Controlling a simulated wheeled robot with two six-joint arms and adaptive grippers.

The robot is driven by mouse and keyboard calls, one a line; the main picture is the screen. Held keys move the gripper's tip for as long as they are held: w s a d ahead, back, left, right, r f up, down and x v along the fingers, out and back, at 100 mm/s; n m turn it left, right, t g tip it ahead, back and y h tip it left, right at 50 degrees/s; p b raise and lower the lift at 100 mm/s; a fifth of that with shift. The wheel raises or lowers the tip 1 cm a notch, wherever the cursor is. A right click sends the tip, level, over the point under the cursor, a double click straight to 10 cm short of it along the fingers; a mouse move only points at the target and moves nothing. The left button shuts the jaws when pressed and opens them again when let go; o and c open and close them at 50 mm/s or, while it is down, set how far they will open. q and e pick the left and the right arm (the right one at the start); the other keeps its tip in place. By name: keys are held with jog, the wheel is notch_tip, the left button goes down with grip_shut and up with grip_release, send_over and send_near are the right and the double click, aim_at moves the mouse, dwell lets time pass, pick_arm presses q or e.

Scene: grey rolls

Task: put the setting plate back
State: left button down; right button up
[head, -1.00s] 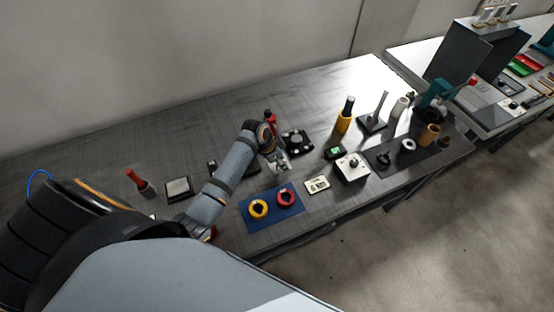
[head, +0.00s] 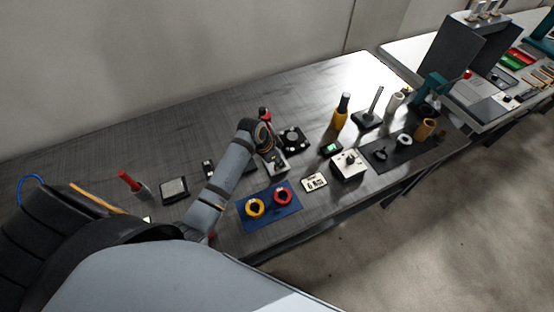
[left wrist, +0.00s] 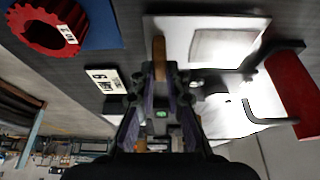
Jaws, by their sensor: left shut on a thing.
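A white plate marked "6 Nm" (head: 314,182) lies flat on the bench, right of the blue mat; its lettered face also shows in the left wrist view (left wrist: 105,80). It looks like a setting plate. My left gripper (head: 270,152) is low over the bench behind the blue mat. In the left wrist view its fingers (left wrist: 159,72) are shut on a narrow brown piece (left wrist: 159,52), seen end-on. I cannot tell what that piece belongs to. The gripper hides much of what is beneath it. My right gripper is not in view.
The blue mat (head: 244,221) holds a yellow ring (head: 254,208) and a red ring (head: 282,197). A black block with holes (head: 292,139) stands behind the gripper. A white box with a knob (head: 348,164) and a dark mat with several parts stand right. Bare bench lies at the back left.

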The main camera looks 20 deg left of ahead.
pick_arm(q)
jog(key=shift+s+d+f, duration=0.15)
jog(key=shift+s+d, duration=0.45)
jog(key=shift+d, duration=0.25)
notch_tip(320, 180, up, 14)
jog(key=b, duration=0.1)
jog(key=shift+s, duration=0.1)
